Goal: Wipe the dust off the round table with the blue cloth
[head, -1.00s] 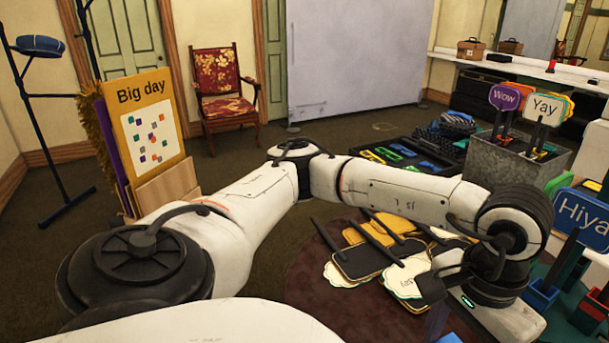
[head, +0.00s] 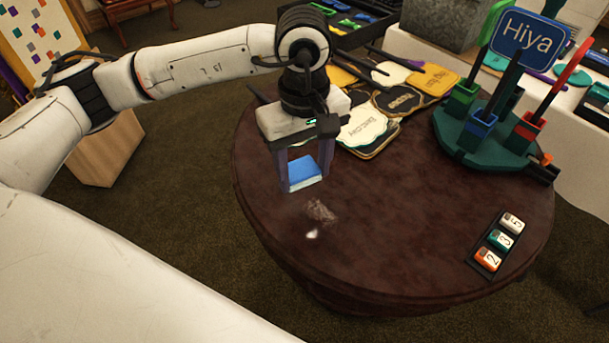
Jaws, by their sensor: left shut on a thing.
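The round table (head: 400,240) has a dark reddish-brown top and fills the middle and right of the head view. A pale dust patch (head: 320,211) lies on its near left part, with a small whiter spot (head: 312,235) just below it. My left gripper (head: 305,183) points down over the left side of the table, a little behind the dust. It is shut on the blue cloth (head: 304,172), which shows as a folded blue block between the fingers. I cannot tell whether the cloth touches the table. My right gripper is not in view.
Several signs on sticks (head: 397,99) lie piled at the table's back. A green stand (head: 480,135) holds coloured cups and an upright blue "Hiya" sign (head: 530,35) at the back right. A small rack of numbered blocks (head: 495,243) lies at the right. The table's front middle is clear.

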